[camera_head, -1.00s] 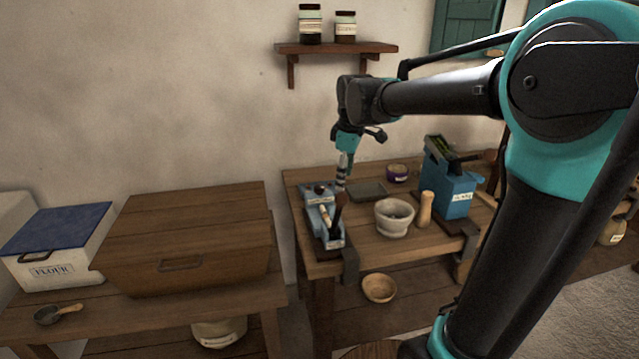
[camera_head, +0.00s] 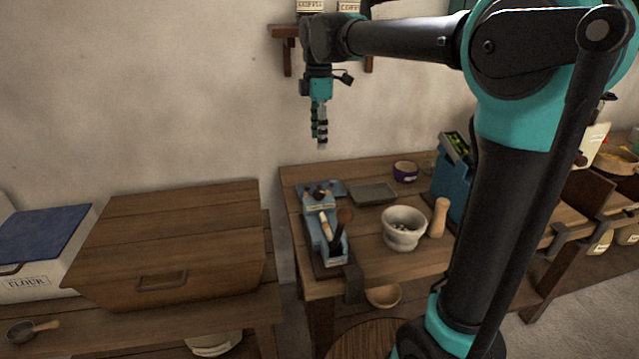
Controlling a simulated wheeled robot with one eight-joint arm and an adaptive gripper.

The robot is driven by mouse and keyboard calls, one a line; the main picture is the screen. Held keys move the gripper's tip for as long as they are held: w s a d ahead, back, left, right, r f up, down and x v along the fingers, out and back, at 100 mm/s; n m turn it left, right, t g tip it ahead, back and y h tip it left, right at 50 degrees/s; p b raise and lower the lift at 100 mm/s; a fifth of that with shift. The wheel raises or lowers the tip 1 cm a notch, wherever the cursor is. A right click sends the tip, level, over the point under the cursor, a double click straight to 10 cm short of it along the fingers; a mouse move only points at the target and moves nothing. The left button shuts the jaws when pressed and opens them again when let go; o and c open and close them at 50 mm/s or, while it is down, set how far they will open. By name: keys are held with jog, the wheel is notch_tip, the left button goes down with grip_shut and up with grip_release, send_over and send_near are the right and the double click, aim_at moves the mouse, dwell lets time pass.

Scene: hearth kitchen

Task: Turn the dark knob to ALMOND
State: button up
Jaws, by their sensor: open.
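The dark knob (camera_head: 317,190) sits on top of the back part of a small blue device (camera_head: 325,235) at the left end of the wooden table. The device's label is too small to read, so I cannot tell where the knob points. A stick with a dark round end lies or leans on the device's front part. My gripper (camera_head: 321,146) hangs pointing down above the knob, in front of the wall in the picture. It is open and empty and clear of the device.
A grey tray (camera_head: 374,194), a stone mortar (camera_head: 404,229), a wooden pestle (camera_head: 439,217) and a purple jar (camera_head: 405,172) stand right of the device. A blue machine (camera_head: 452,180) stands beyond them. A wooden chest (camera_head: 170,235) is at left.

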aim_at(319, 191)
notch_tip(319, 191, down, 17)
jog(key=shift+f, duration=0.1)
dwell(0.4)
jog(key=shift+c, duration=0.4)
jog(key=c, duration=1.1)
